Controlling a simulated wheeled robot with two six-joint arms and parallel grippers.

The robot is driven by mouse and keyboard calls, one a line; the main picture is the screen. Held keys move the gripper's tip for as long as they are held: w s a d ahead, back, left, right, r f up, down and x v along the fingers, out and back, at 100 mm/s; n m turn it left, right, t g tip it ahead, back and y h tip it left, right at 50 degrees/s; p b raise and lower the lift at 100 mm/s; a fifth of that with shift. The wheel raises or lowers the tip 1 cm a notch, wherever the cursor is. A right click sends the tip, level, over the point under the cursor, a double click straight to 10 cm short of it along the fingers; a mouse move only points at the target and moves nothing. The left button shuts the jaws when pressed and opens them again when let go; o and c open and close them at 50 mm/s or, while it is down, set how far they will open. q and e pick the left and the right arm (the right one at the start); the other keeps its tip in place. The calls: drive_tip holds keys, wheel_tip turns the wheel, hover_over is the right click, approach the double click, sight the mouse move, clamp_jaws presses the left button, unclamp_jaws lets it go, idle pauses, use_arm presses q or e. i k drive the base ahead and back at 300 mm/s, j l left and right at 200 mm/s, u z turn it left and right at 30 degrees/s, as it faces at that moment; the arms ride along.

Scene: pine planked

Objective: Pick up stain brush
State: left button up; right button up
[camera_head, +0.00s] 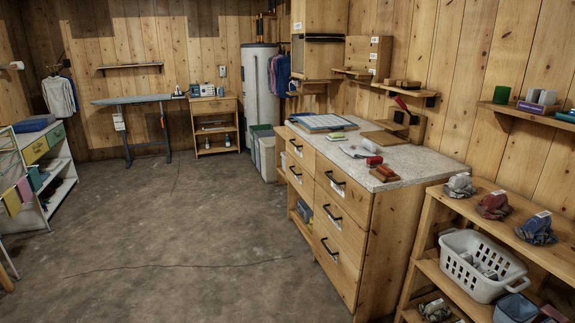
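A small brown block-shaped item (384,173) that looks like a brush lies near the front right edge of the speckled grey countertop (408,157). It is small in the head view, so I cannot be sure that it is the stain brush. A small red and white item (374,161) lies just behind it. Neither of my grippers is in view.
The countertop tops a pine drawer cabinet (345,235). A blue-edged board (323,122) lies at its far end. A pine rack (432,215) with a white basket (484,265) stands at the right. An ironing board (132,99) stands far back. The concrete floor (170,230) is clear.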

sight(372, 163)
drive_tip(key=i+z, duration=0.15)
drive_tip(key=i, duration=0.45)
drive_tip(key=i+j+z, duration=0.2)
drive_tip(key=i, duration=0.35)
drive_tip(key=i+z, duration=0.15)
drive_tip(key=i, duration=0.45)
